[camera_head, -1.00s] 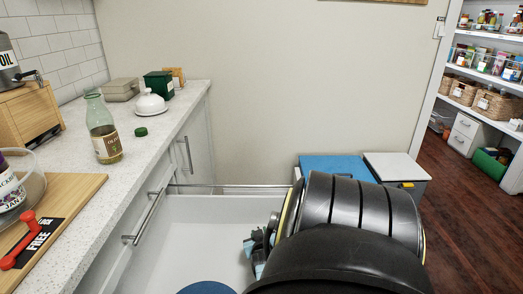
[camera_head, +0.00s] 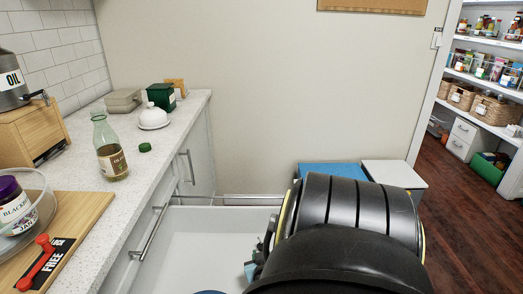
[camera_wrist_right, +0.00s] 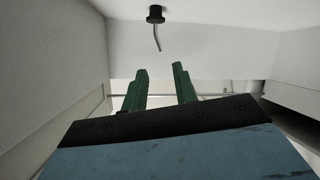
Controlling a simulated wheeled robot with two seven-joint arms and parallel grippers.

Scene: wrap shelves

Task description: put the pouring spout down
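The pouring spout (camera_wrist_right: 156,22) has a black stopper and a thin bent metal tube. It shows at the top of the right wrist view, inside the white open drawer (camera_head: 205,235). It lies beyond the fingertips of my right gripper (camera_wrist_right: 160,70), apart from them. The green fingers stand apart with nothing between them. In the head view, my black right arm hides most of that gripper and the spout. I cannot tell whether the spout stands or lies. My left gripper is not in view.
The counter at left holds a glass bottle (camera_head: 110,150), a green cap (camera_head: 145,147), a butter dish (camera_head: 153,117), a jam jar (camera_head: 14,205) in a glass bowl, and a cutting board (camera_head: 85,215). Boxes stand behind the drawer. A blue rounded shape at the bottom edge is unclear.

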